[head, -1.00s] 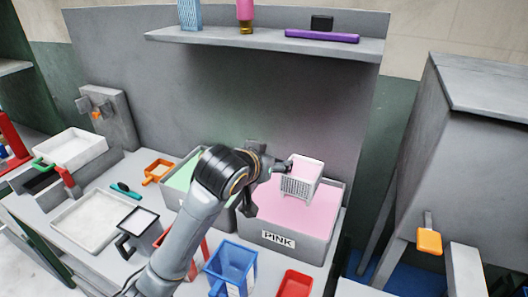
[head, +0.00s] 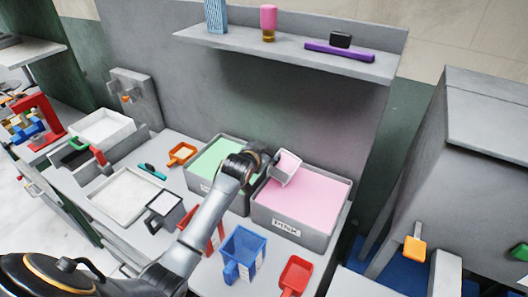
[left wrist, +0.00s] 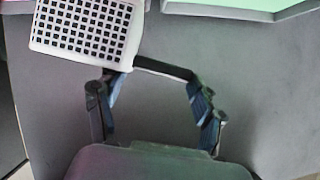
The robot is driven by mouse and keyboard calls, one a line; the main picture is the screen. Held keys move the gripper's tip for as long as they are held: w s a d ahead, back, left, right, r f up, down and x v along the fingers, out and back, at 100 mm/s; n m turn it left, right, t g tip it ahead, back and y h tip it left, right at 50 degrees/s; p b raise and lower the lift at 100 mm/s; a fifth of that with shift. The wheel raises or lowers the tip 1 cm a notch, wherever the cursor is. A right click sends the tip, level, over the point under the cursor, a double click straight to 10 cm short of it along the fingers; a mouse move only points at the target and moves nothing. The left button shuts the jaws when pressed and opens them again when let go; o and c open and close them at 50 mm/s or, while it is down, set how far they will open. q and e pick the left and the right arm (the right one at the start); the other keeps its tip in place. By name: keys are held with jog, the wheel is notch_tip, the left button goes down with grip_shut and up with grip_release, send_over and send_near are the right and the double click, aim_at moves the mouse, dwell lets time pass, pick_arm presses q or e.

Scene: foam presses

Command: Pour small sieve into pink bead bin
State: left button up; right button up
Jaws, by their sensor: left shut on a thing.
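The small sieve (head: 286,167), a white square basket with a perforated face, is held by my left gripper (head: 267,161). It is tilted above the left back part of the pink bead bin (head: 291,228). Pink shows inside the sieve; I cannot tell whether that is beads or the bin seen through it. In the left wrist view the sieve's grid (left wrist: 85,28) fills the upper left, and its dark handle runs to my gripper fingers (left wrist: 152,95). The bin is grey, labelled PINK, and full of pink beads. My right gripper is not in view.
A grey bin of green beads (head: 200,186) stands left of the pink bin. The shelf (head: 290,55) hangs behind and above. White trays (head: 125,195) are at the left.

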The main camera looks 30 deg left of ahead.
pick_arm(q)
jog(key=shift+d+r+m+y, duration=0.8)
jog(key=shift+r+m, duration=0.25)
jog(key=shift+m, duration=0.05)
jog(key=shift+d+r+m+t+y+b, duration=0.35)
jog(key=shift+d+m+y+b, duration=0.3)
jog(key=shift+b, duration=0.45)
jog(key=d+f+m+t+y+b, duration=0.2)
jog(key=d+m+t+b, duration=0.3)
jog(key=d+m+b, duration=0.7)
jog(key=shift+s+d+y+b, duration=0.25)
jog(key=shift+y+b, duration=0.6)
jog(key=shift+b, duration=0.1)
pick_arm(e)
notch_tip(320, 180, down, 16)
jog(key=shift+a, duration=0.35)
pick_arm(q)
jog(key=shift+r, duration=0.1)
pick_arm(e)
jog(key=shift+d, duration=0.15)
